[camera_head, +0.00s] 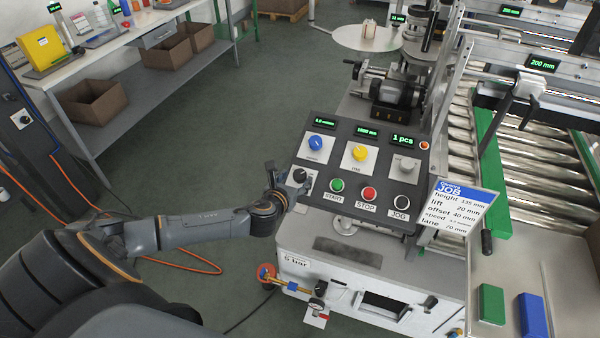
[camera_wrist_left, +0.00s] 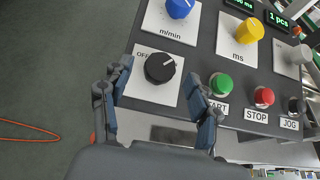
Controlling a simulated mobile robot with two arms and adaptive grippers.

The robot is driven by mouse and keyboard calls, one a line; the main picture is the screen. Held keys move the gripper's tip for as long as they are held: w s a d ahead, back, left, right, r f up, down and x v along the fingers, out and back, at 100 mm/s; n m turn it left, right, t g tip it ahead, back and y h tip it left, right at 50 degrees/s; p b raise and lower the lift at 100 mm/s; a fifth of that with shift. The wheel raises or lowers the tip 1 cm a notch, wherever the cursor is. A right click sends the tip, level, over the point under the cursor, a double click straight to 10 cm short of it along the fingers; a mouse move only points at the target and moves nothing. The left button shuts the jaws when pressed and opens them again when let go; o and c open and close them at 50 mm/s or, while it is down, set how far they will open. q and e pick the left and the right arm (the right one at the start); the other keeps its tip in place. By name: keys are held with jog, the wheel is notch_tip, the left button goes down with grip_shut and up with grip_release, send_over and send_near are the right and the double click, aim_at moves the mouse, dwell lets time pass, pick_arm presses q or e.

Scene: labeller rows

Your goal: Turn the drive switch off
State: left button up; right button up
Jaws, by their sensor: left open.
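The drive switch is a black rotary knob (camera_wrist_left: 160,68) on a white plate at the near left corner of the dark control panel (camera_head: 350,150). In the wrist view its white mark points to the upper right, while the word OFF stands at the plate's upper left. In the head view the knob (camera_head: 299,175) is partly hidden by my left gripper (camera_head: 293,186). In the wrist view my left gripper (camera_wrist_left: 156,82) is open, with one finger on each side of the knob's plate. I cannot tell whether a finger touches the knob. My right gripper is out of view.
Beside the switch are a green START button (camera_head: 336,185), a red STOP button (camera_head: 369,193) and a black JOG button (camera_head: 401,202). Blue (camera_head: 315,142), yellow (camera_head: 360,153) and grey (camera_head: 407,164) knobs sit above. A job sign (camera_head: 461,205) stands to the right.

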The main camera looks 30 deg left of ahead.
aim_at(299, 175)
pick_arm(q)
jog(key=shift+x, duration=2.1)
jog(key=c, duration=1.2)
